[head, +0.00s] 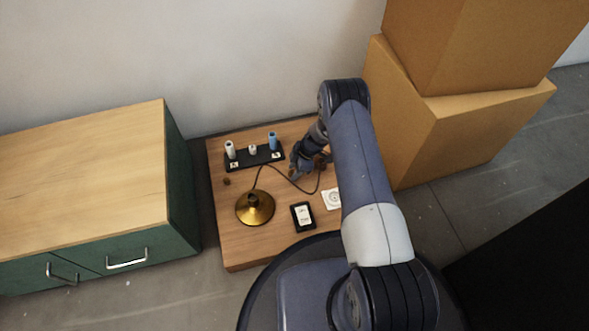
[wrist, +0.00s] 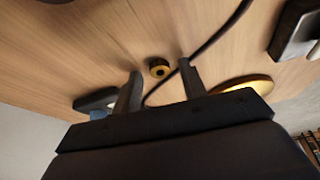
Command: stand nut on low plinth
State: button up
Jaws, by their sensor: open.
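The low plinth (head: 238,240) is a low, square wooden block on the floor in the head view; its top also fills much of the wrist view (wrist: 60,55). My gripper (wrist: 160,72) is open, with one finger on each side of the nut in the picture. I cannot tell how high the fingers are above it. In the head view my gripper (head: 295,173) is over the plinth, right of the dark strip's end; the nut is hard to make out there.
A brass lamp base (head: 255,208) with a dark cable (head: 283,176) stands on the plinth. A dark strip (head: 240,161) with white and blue posts, a black box (head: 303,216) and a white socket (head: 332,198) share the top. Cartons (head: 470,140) stand right, a green cabinet (head: 182,190) left.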

jog(key=shift+r, duration=0.1)
jog(key=p+v, duration=0.4)
jog(key=v, duration=0.8)
